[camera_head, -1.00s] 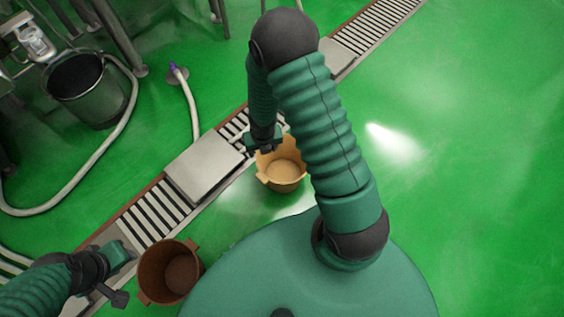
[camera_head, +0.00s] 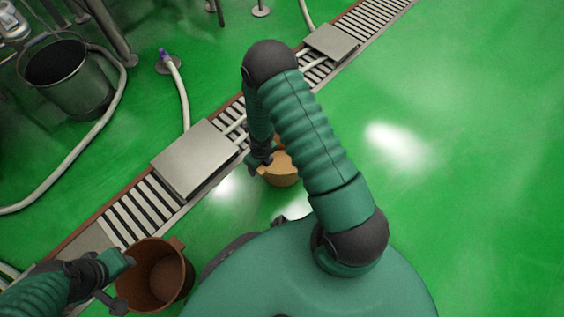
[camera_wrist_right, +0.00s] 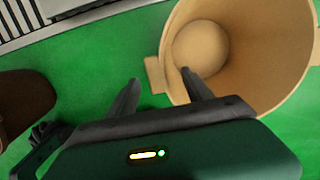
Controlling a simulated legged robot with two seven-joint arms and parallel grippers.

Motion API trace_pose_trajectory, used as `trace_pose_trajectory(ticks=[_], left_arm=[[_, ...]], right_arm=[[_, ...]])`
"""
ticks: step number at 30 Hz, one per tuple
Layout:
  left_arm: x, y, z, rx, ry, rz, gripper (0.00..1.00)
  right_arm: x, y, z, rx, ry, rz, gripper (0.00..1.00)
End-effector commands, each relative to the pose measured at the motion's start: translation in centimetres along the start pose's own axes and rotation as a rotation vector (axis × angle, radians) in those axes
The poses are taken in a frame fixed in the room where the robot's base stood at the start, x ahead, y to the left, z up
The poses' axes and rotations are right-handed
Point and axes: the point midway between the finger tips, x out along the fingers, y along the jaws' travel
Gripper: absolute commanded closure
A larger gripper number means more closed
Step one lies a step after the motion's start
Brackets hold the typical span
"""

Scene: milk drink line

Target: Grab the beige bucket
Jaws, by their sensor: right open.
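The beige bucket (camera_head: 283,173) stands on the green floor near the drain, partly hidden behind my right arm in the head view. In the right wrist view, the bucket (camera_wrist_right: 255,45) fills the upper right, with its inner bottom showing. My right gripper (camera_head: 258,163) is at the bucket's left side. In the wrist view, the gripper (camera_wrist_right: 160,77) is open. One finger overlaps the bucket's opening and the other is over the floor, with the bucket's side tab between them. I cannot tell whether they touch it. My left gripper (camera_head: 121,279) is by a brown bucket's rim, its jaws unclear.
The brown bucket (camera_head: 172,280) stands at the lower left. A grated drain (camera_head: 155,205) with metal covers (camera_head: 195,158) runs diagonally. A dark metal bucket (camera_head: 70,80) and a white hose (camera_head: 182,100) lie beyond it. The floor on the right is clear.

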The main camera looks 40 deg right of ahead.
Motion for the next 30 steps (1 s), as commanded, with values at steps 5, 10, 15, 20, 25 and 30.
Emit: trace_pose_trajectory(ticks=[5,10,15,20,25,30], left_arm=[[3.3,0.0,0.8,0.000,-0.001,0.000,0.64],[3.0,0.0,0.7,0.000,-0.001,0.000,0.64],[3.0,0.0,0.7,0.000,0.000,0.000,0.64],[3.0,0.0,0.7,0.000,0.000,0.000,0.64],[3.0,0.0,0.7,0.000,-0.001,0.000,0.64],[3.0,0.0,0.7,0.000,-0.001,0.000,0.64]], right_arm=[[3.8,0.1,-0.1,0.000,0.000,0.000,0.41],[3.5,0.1,0.1,0.001,0.000,0.000,0.41],[3.5,0.1,0.0,0.001,0.000,0.000,0.57],[3.5,0.1,0.0,0.001,0.000,0.000,0.78],[3.5,0.1,0.0,0.000,0.000,0.000,1.00],[3.5,0.1,0.1,0.000,0.000,0.001,1.00]])
